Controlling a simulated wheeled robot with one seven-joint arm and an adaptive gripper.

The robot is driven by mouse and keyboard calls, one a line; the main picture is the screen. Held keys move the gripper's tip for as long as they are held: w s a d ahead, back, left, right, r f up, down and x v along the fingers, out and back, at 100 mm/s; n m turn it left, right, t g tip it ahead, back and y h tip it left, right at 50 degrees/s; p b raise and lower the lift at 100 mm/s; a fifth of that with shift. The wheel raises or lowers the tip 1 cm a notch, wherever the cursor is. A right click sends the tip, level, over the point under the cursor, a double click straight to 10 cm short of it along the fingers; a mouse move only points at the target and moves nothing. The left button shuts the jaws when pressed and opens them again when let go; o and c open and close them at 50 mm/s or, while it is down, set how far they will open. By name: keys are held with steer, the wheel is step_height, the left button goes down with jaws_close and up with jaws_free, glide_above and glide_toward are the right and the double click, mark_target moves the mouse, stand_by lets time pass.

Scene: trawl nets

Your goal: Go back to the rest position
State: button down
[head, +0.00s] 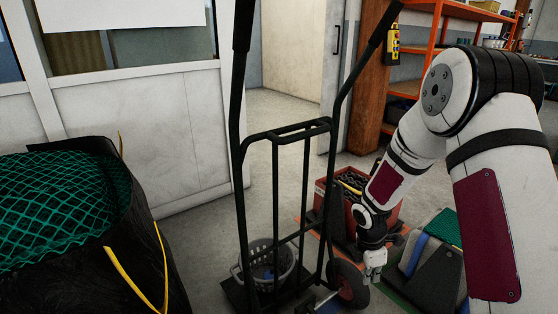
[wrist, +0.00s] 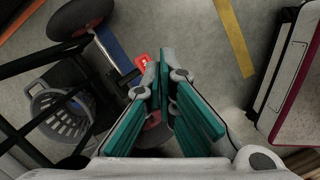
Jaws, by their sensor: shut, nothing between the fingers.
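My gripper (head: 375,262) hangs at the end of my arm in the head view, pointing down just right of a black hand truck (head: 276,195). In the wrist view my gripper (wrist: 160,72) shows two teal-padded fingers brought together at the tips, with nothing between them. Below them lie the floor and parts of the hand truck, including its wheel and a small red item (wrist: 141,63). The gripper appears apart from these things, though its exact height is hard to tell.
A grey basket (head: 259,272) sits at the hand truck's base. A red crate (head: 383,212) with dark chain stands behind my gripper. A black bag (head: 150,255) with green netting (head: 55,205) fills the left. Orange shelves (head: 433,30) stand behind. The doorway floor is clear.

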steer(key=s+r+m, duration=0.5)
steer(key=s+r, duration=0.2)
steer(key=r, duration=0.5)
steer(key=s+r+m, duration=0.4)
steer(key=s+r, duration=0.2)
steer(key=r, duration=0.5)
steer(key=s+a+r+m+y, duration=0.1)
steer(key=s+a+r+m, duration=0.15)
steer(key=s, duration=0.55)
steer(key=s+a+r+m, duration=0.2)
steer(key=s+r+m, duration=0.15)
steer(key=s, duration=0.55)
steer(key=s+a+r+m+y, duration=0.15)
steer(key=s+m, duration=0.25)
steer(key=s, duration=0.4)
step_height(320, 180, up, 31)
steer(key=t+p, duration=0.3)
steer(key=p, duration=2.6)
steer(key=shift+w+t, duration=0.15)
steer(key=shift+t, duration=0.25)
steer(key=shift+d+r, duration=0.1)
